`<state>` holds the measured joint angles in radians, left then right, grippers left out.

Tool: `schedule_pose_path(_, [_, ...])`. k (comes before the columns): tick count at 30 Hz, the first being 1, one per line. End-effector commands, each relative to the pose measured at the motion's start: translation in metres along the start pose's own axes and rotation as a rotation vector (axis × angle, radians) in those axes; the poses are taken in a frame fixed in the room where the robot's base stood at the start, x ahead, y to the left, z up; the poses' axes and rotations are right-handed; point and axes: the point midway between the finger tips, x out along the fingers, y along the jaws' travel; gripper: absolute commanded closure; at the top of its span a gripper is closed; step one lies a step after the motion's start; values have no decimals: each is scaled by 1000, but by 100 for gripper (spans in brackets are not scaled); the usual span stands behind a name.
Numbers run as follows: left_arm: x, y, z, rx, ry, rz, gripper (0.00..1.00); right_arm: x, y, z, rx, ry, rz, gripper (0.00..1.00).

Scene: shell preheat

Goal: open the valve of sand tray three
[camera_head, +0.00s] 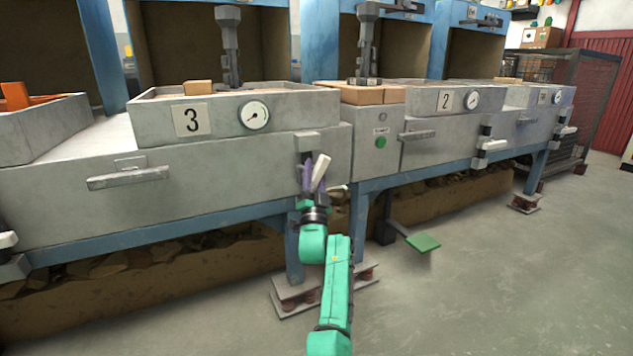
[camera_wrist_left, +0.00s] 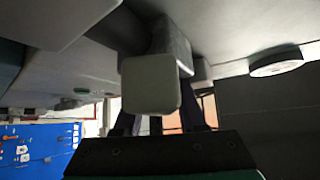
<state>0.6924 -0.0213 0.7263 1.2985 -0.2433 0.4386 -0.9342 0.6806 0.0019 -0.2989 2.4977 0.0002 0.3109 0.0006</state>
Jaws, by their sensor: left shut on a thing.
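Sand tray three (camera_head: 230,115) is a grey metal tray marked with a black 3 and a round gauge, at the left-middle of the head view. Its valve has a grey body (camera_head: 307,142) at the tray's front right corner and a pale lever handle (camera_head: 320,172), which stands steeply, tilted a little. My left gripper (camera_head: 313,178) reaches up from below and is shut on the valve handle. In the left wrist view the handle's pale block end (camera_wrist_left: 150,85) stands in front of the dark fingers (camera_wrist_left: 160,120), hiding much of the grip. My right gripper is not in view.
Tray two (camera_head: 443,100) stands to the right, with its own valve (camera_head: 486,143). A grey box with a green button (camera_head: 381,142) is between the trays. A green pedal (camera_head: 423,242) is low over the floor. Blue frame legs stand close to my arm; the right floor is clear.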

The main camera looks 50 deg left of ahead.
Motion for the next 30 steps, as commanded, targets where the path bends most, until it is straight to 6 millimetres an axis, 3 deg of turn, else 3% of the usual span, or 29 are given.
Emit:
schedule_pose_path(3, [-3,1,3,-82,-3,-77,100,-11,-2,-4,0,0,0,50])
schedule_pose_path(15, [-3,-7,3,-290,-2,-287,100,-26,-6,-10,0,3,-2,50])
schedule_pose_path(30, [-3,-10,3,-367,-2,-364,100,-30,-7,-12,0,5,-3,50])
